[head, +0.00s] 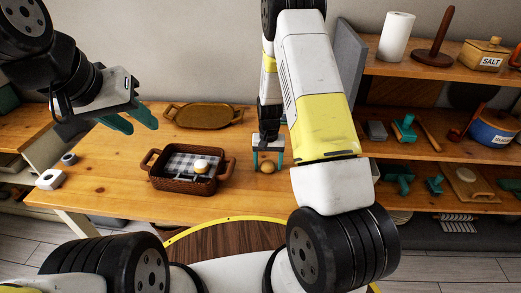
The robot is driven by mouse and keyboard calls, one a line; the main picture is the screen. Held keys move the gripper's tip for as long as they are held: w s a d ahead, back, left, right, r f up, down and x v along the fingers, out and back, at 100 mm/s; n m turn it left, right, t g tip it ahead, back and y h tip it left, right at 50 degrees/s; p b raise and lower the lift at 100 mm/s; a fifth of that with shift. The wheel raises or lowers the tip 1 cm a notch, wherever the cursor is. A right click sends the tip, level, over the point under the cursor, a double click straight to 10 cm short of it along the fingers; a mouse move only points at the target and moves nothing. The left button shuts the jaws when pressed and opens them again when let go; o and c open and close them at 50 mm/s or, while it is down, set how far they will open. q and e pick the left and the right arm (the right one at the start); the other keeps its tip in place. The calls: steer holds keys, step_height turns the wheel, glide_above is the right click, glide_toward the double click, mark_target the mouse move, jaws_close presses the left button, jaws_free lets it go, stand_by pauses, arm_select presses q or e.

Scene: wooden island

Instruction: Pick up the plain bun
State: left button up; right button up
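A plain golden-brown bun (267,168) sits on the wooden table, to the right of the basket. My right gripper (268,163) points down over it, with its teal fingers on either side of the bun. The fingers look spread wider than the bun, with no clear contact; the gripper covers part of the view of its top. My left gripper (133,119) is in the air at the upper left, open and empty, far from the bun.
A brown wicker basket (185,188) with a checked cloth holds a white-topped round item (201,166). A wooden tray (204,116) lies behind it. White objects (50,179) sit at the left table edge. A loaded shelf (440,145) stands on the right.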

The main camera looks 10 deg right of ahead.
mark_target(267, 165)
steer(key=c, duration=1.3)
steer(key=shift+r, duration=0.1)
steer(key=shift+r, duration=0.5)
steer(key=r, duration=0.1)
steer(key=s+r, duration=0.1)
steer(key=shift+a+r, duration=0.3)
steer(key=shift+a, duration=0.05)
steer(key=s+a, duration=0.3)
steer(key=s, duration=0.1)
steer(key=s+a+r, duration=0.1)
steer(key=s+a, duration=0.5)
steer(key=s, duration=0.1)
steer(key=shift+s+r, duration=0.15)
steer(key=shift+s, duration=0.2)
